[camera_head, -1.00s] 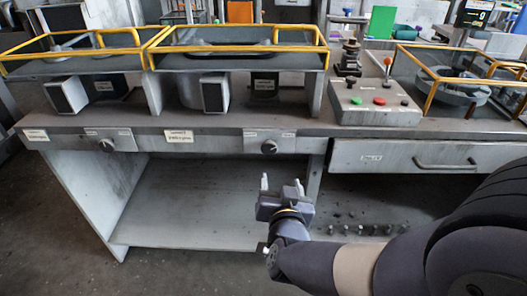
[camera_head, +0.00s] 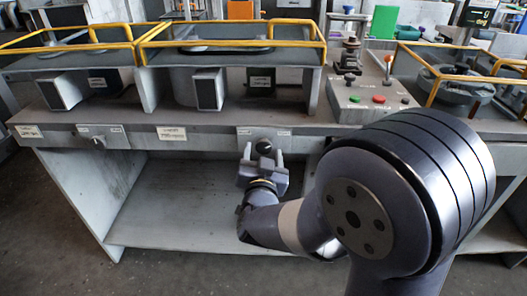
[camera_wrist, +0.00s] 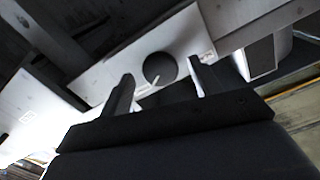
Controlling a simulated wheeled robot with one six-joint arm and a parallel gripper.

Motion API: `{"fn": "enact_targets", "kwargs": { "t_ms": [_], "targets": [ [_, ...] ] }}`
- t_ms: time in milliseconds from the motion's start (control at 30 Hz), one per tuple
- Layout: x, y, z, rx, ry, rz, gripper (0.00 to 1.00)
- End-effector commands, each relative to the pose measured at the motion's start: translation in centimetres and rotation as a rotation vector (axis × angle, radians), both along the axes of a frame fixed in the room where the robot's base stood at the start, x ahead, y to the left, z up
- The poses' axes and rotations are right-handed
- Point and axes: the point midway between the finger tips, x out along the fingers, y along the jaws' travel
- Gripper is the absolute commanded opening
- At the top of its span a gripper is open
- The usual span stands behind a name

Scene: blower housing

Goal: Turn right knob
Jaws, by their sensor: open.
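The right knob (camera_head: 263,147) is a dark round knob on a light plate on the bench's front edge. In the wrist view the knob (camera_wrist: 160,68) shows a pale pointer mark slanting to its lower left. My gripper (camera_head: 262,156) is open, with its two fingers pointing at the knob. I cannot tell whether the fingertips reach past the knob's face. The left knob (camera_head: 98,142) sits on a similar plate farther left.
Yellow rails (camera_head: 232,44) run above the bench. A control box (camera_head: 372,100) with red and green buttons and a lever stands to the right. My arm hides the drawer area at the right. The shelf space (camera_head: 180,205) below the knobs is empty.

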Motion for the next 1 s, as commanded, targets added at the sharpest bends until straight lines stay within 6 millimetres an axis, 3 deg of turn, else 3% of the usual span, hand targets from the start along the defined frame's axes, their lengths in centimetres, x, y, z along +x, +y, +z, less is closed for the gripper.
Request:
{"fn": "enact_targets", "kwargs": {
  "t_ms": [200,467,1000],
  "targets": [
    [1.7,-0.1,0.0,0.0,0.0,0.0,0.6],
    [1.8,-0.1,0.0,-0.001,0.001,0.001,0.6],
    [1.8,-0.1,0.0,-0.001,0.0,0.001,0.18]
  ]
}}
